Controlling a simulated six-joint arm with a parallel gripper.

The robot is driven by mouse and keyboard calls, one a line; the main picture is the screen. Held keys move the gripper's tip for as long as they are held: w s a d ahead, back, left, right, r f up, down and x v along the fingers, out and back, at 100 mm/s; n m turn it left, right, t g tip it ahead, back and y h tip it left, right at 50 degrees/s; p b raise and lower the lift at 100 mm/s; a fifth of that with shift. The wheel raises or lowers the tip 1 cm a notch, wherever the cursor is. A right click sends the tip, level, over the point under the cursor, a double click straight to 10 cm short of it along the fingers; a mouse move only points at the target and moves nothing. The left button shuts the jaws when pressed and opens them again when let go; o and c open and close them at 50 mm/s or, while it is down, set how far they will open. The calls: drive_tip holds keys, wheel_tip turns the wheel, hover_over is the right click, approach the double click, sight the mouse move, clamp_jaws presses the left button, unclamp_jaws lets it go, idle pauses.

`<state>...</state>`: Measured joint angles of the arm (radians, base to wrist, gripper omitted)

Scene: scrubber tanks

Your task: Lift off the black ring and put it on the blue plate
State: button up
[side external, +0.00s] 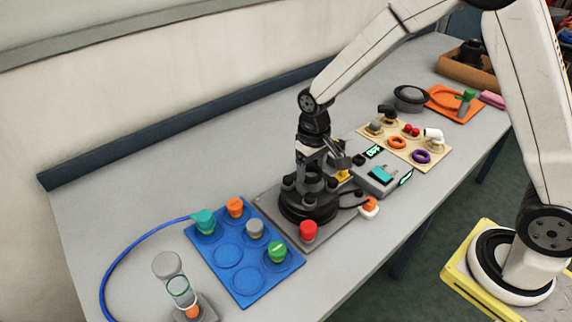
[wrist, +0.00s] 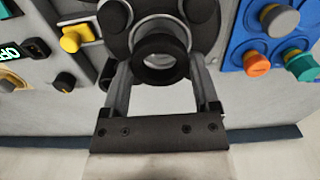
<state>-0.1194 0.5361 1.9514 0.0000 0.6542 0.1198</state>
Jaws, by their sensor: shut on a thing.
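My gripper (side external: 313,168) points down over a black round housing (side external: 307,212) with several knobs around its rim. In the wrist view my gripper (wrist: 160,62) has its fingers on either side of the black ring (wrist: 160,72), shut on it. The ring is at the housing's centre; I cannot tell whether it is seated or slightly raised. In the side view the gripper and housing hide it. The blue plate (side external: 248,281) lies left of the housing, with some empty round recesses. It shows at upper right in the wrist view (wrist: 236,48).
The plate holds a teal cap (side external: 204,222), an orange cap (side external: 235,207), a grey cap (side external: 255,229) and a green cap (side external: 277,252). A red button (side external: 308,231) stands in front of the housing. A clear tube (side external: 178,290) stands left of the plate, near a blue hose (side external: 113,266).

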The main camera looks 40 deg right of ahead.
drive_tip(key=shift+r, duration=2.35)
drive_tip(key=s+a+f, duration=0.1)
drive_tip(key=s+a, duration=1.5)
drive_tip(key=s, duration=0.2)
drive_tip(key=shift+s+a, duration=0.25)
drive_tip(key=shift+s, duration=0.15)
drive_tip(key=shift+f, duration=0.1)
